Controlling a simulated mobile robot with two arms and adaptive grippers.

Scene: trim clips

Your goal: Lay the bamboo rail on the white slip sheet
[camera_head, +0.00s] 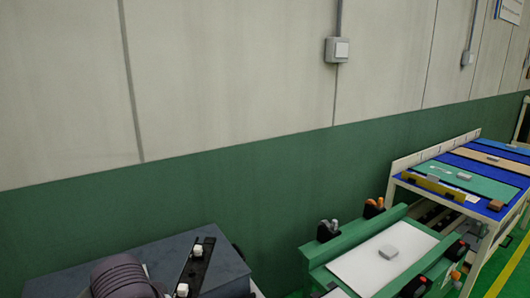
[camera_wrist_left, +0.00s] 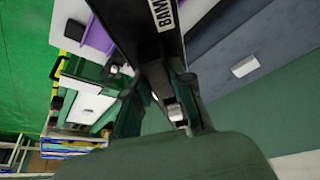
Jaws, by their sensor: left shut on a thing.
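The rail is a dark strip whose white label, partly readable as "BAM", shows in the left wrist view (camera_wrist_left: 163,14). My left gripper (camera_wrist_left: 160,88) is shut on this bamboo rail, seen between its fingers. In the head view a dark strip with pale fittings (camera_head: 194,270) shows at the lower left, over a dark grey surface. The white slip sheet (camera_head: 355,268) lies on a green fixture to the right, apart from the rail, with a small grey block (camera_head: 389,251) on it. My right gripper is not in view.
The green fixture (camera_head: 318,254) has black and orange clamps (camera_head: 328,230) at its sides. Behind it, a rack (camera_head: 478,190) holds blue, green and tan panels. The dark grey surface (camera_head: 226,268) is at the lower left. A green and pale wall (camera_head: 200,200) runs behind.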

